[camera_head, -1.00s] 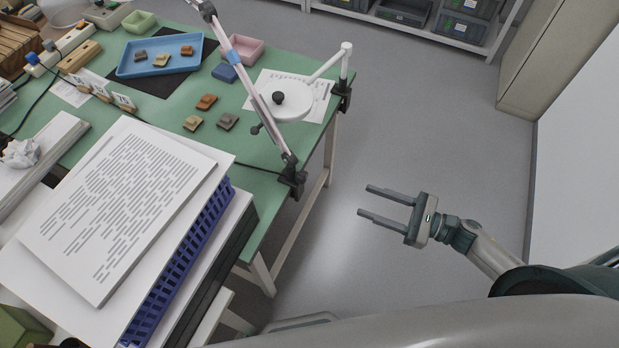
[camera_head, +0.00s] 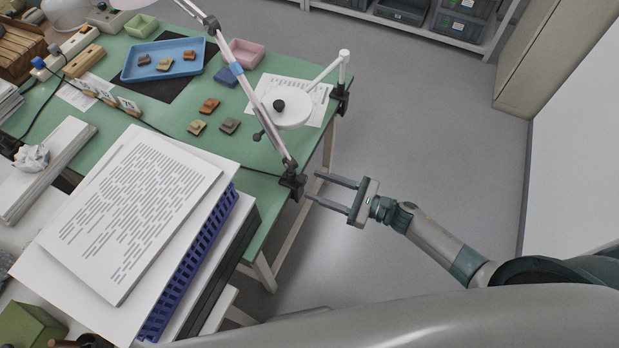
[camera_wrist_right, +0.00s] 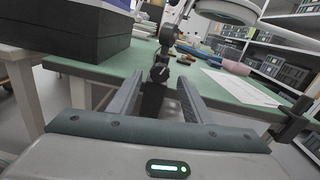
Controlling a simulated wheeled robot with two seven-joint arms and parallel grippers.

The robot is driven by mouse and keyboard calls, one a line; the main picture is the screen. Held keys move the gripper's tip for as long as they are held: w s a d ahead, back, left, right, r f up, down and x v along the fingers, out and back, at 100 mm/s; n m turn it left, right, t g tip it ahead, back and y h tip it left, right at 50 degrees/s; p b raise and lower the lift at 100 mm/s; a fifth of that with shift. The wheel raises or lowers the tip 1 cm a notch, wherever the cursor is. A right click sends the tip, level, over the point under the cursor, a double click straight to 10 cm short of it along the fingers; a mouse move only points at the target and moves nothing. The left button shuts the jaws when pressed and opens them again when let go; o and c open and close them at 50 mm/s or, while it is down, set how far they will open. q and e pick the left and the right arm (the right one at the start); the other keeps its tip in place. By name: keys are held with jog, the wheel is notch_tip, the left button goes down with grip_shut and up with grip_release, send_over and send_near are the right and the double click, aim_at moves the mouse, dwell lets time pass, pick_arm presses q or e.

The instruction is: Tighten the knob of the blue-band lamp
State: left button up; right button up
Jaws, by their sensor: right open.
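The blue-band lamp (camera_head: 237,69) has a pale jointed arm with a blue band and rises from a black clamp (camera_head: 292,184) at the table's right edge. In the right wrist view, a dark round knob (camera_wrist_right: 160,73) shows on the clamp, between and beyond the fingers. My right gripper (camera_head: 313,186) is open and empty, its fingers pointing at the clamp from the right, slightly short of it. It also shows in the right wrist view (camera_wrist_right: 160,85). My left gripper is not in view.
Stacked paper (camera_head: 130,205) above a blue basket (camera_head: 190,265) and a dark box (camera_wrist_right: 80,30) stand left of the clamp. The floor on the right is clear.

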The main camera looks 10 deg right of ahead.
aim_at(301, 180)
jog(key=shift+p+x, duration=0.4)
jog(key=shift+x, duration=1.3)
jog(key=shift+c, duration=0.3)
jog(key=c, duration=1)
jog(key=m+b, duration=0.3)
jog(key=m, duration=0.1)
jog(key=o, duration=1.1)
jog(key=shift+c, duration=0.2)
